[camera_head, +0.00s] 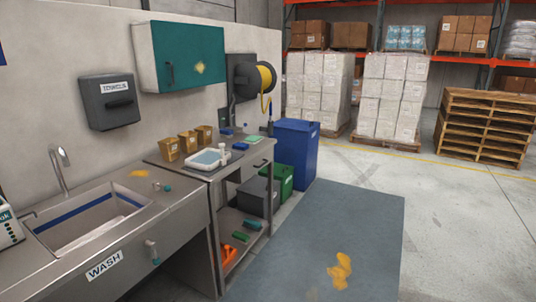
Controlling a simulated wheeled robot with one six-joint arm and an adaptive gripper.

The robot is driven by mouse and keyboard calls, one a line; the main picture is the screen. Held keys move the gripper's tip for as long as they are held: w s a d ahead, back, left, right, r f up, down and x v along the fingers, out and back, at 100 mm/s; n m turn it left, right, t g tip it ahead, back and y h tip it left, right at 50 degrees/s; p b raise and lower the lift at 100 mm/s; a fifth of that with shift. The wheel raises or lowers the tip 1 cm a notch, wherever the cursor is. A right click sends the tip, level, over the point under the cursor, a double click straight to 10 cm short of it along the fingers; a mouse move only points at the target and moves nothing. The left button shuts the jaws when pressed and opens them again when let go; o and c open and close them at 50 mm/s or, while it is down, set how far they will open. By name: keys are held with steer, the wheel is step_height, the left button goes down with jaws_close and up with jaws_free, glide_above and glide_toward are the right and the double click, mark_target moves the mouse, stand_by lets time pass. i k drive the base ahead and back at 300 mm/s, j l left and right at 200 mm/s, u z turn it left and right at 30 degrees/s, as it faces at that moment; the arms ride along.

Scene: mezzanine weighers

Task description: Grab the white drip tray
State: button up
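A white tray (203,168), which looks like the drip tray, lies flat on the metal bench (240,164) right of the sink. It has a raised white rim and a grey-blue inside. A small white bottle (222,152) stands at its right side; I cannot tell whether it is in the tray or beside it. My gripper is not in view.
Several tan containers (169,149) stand behind the tray along the wall. The sink (88,222) is at the left. A blue bin (297,150) stands past the bench. A grey floor mat (325,225) lies in front, mostly clear, with a yellow stain.

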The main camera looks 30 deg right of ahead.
mark_target(209, 159)
steer(key=z, duration=0.25)
steer(key=i+l, duration=0.1)
steer(key=i, duration=0.4)
steer(key=i+l, duration=0.1)
steer(key=i, duration=0.4)
steer(key=i+l, duration=0.1)
steer(key=i, duration=0.35)
steer(key=u, duration=0.05)
